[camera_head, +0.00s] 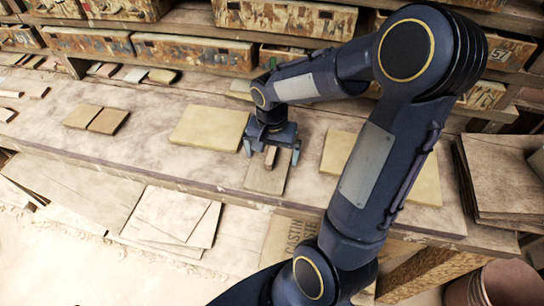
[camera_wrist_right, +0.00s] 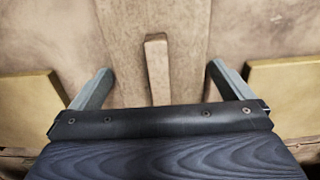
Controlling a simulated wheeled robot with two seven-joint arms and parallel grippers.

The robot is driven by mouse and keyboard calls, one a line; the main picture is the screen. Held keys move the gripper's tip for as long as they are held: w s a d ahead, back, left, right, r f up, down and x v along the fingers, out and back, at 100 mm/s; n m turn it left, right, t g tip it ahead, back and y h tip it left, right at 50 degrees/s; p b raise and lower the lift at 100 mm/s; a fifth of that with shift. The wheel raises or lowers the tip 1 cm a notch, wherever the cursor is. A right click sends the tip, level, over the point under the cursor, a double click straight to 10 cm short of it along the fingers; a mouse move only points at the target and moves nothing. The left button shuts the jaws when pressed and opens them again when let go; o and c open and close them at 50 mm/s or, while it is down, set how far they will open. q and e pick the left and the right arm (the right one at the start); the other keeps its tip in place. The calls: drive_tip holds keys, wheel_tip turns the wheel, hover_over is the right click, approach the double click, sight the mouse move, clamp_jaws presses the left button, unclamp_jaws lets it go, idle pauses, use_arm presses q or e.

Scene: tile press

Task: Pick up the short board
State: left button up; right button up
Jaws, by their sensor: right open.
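A short wooden board (camera_head: 266,180) lies flat on the workbench, with a small raised wooden grip bar (camera_head: 270,157) on top. My right gripper (camera_head: 271,153) is open above the board's far part, one finger on each side of the bar. In the right wrist view the bar (camera_wrist_right: 157,70) stands between the open fingers of the gripper (camera_wrist_right: 160,69), touching neither. The board (camera_wrist_right: 188,45) shows beneath it, and its part under the gripper body is hidden. My left gripper is not in view.
Yellowish slabs lie on the bench left (camera_head: 205,128) and right (camera_head: 340,150) of the board. Two smaller tiles (camera_head: 97,118) lie farther left. Shelves of crates (camera_head: 285,18) line the back. Stacked boards (camera_head: 500,175) stand at right. Bare bench (camera_head: 150,150) lies left of the gripper.

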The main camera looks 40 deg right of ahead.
drive_tip(key=c, duration=0.9)
drive_tip(key=shift+o, duration=0.2)
drive_tip(key=shift+r, duration=0.1)
